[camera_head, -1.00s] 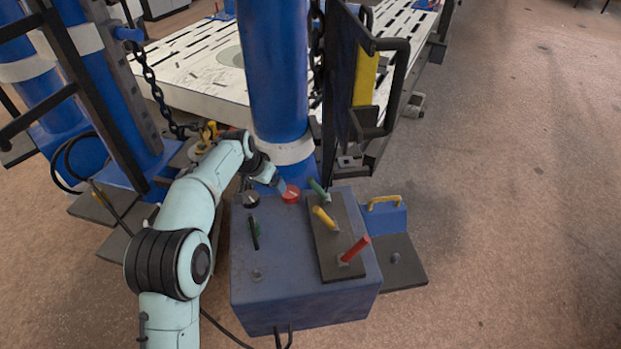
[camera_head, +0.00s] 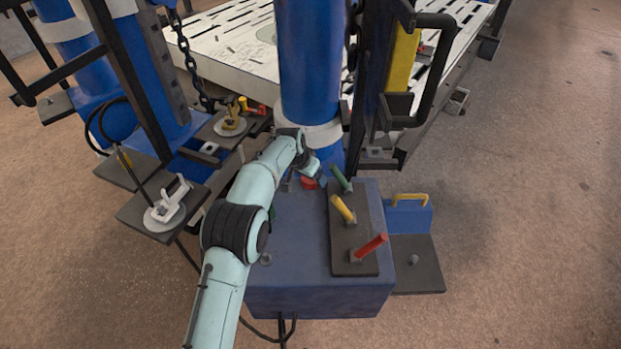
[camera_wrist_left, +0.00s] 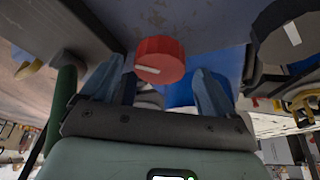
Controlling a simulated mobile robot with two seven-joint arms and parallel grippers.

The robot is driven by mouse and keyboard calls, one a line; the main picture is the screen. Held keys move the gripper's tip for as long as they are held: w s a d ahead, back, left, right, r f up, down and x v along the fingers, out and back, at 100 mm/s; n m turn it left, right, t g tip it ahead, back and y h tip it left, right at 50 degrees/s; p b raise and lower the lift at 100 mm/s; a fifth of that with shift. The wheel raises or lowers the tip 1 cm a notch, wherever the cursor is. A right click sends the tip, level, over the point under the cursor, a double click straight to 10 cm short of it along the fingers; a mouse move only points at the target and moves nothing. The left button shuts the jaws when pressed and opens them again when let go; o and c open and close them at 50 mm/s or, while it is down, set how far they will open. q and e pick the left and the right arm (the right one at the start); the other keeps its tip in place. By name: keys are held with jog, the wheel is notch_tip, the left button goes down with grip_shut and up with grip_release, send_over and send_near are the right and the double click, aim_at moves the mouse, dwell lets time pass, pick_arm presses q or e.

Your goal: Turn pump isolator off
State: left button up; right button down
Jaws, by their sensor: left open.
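A red rotary knob (camera_head: 309,184) sits on top of the blue control box (camera_head: 290,220), near its back edge; my gripper partly covers it. In the left wrist view the red knob (camera_wrist_left: 160,55) is round with a white pointer line. My left gripper (camera_head: 316,176) reaches in from the left over the back of the box. In the wrist view its two blue fingers (camera_wrist_left: 164,80) are open, one on each side of the knob, with no clear contact. A black knob (camera_wrist_left: 285,38) with a white mark is beside it. My right gripper is out of view.
Green (camera_head: 341,179), yellow (camera_head: 343,209) and red (camera_head: 369,247) levers stand on a dark plate on the box's right side. A blue post (camera_head: 308,70) rises just behind the box. A black handle (camera_head: 435,70) and a chain (camera_head: 187,60) hang nearby. Floor at right is clear.

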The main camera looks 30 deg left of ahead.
pick_arm(q)
jog(key=shift+x, duration=0.9)
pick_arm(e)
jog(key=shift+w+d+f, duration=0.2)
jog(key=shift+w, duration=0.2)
pick_arm(q)
jog(key=shift+c, duration=0.4)
jog(key=c, duration=1)
jog(key=n+y+p, duration=0.1)
jog(key=n+p, duration=0.1)
jog(key=n, duration=0.1)
jog(key=shift+d+r, duration=0.15)
jog(key=shift+n+y+p, duration=0.3)
jog(key=shift+n+p, duration=0.05)
jog(key=shift+n, duration=0.35)
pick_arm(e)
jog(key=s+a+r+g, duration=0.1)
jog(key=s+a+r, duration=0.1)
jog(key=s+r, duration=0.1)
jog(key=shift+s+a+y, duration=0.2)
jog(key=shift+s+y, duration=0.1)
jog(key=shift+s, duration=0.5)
pick_arm(q)
jog(key=o, duration=1.1)
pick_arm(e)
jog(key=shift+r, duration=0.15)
